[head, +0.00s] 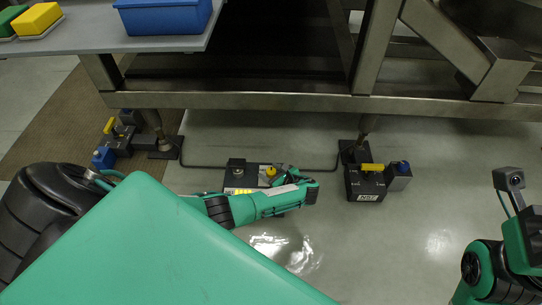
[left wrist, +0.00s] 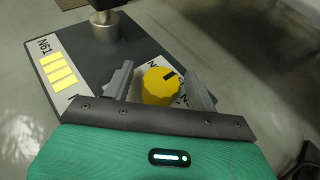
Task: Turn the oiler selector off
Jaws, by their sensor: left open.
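A round yellow selector knob (left wrist: 160,86) with a black mark on its top stands on a dark plate (left wrist: 100,58). Printed letters partly show around the knob. In the head view the knob (head: 270,171) sits on the plate (head: 250,170) on the floor, partly behind my left gripper (head: 283,177). In the left wrist view my left gripper (left wrist: 157,68) is open, with one grey finger on each side of the knob. I cannot tell whether they touch it. My right arm shows at the right edge; its fingers are not visible.
A metal post (left wrist: 104,25), a label and yellow stripes are on the plate. Units with yellow handles stand on the floor to the left (head: 123,138) and right (head: 366,184). A steel frame (head: 250,101) crosses behind. The floor in front is clear.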

